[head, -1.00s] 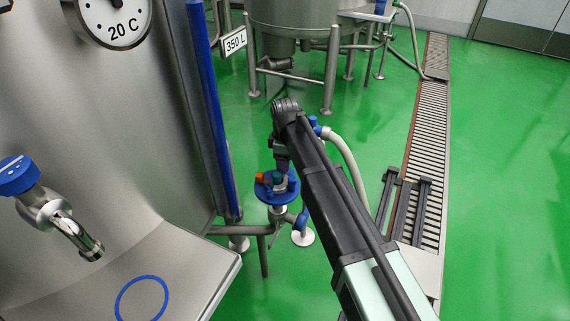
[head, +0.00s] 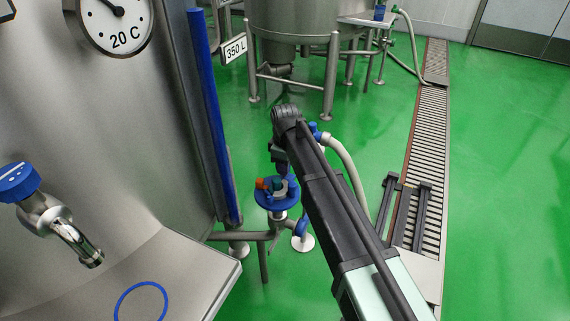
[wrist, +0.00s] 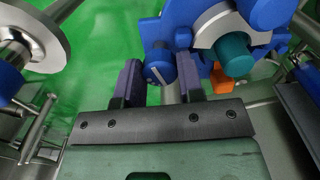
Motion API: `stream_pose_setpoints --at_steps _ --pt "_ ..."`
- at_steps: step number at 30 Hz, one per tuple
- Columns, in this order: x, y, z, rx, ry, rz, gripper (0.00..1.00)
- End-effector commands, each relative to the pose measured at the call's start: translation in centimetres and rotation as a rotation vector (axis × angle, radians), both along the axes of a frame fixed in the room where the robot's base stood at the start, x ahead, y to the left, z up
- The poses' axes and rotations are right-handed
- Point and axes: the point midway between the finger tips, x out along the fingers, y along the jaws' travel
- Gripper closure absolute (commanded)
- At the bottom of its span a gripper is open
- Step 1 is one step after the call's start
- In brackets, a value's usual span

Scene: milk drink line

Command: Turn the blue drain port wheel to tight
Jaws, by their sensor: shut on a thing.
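The blue drain port wheel (head: 277,203) lies roughly level on a steel pipe fitting, low beside the big tank. An orange piece (head: 262,184) and a teal piece (head: 279,184) show on top of it. My gripper (head: 280,163) reaches down to the wheel from above, partly hidden by my arm. In the wrist view, its two dark fingers (wrist: 160,74) are shut on a blue knob (wrist: 158,70) at the wheel's edge. The wheel body (wrist: 185,20) and its teal centre (wrist: 235,53) are up and to the right. I cannot read any tight mark.
The steel tank (head: 130,170) with a blue vertical pipe (head: 213,120) stands close on the left. A pale hose (head: 347,165) curves behind my arm. A floor drain (head: 428,130) runs along the right.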

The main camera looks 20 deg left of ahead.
Motion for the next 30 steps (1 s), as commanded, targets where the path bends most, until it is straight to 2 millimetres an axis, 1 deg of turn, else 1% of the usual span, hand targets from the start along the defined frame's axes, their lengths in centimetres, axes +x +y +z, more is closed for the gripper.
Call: stream_pose_setpoints --at_steps 30 --pt "-0.06 0.01 -0.02 0.000 0.000 -0.947 0.89"
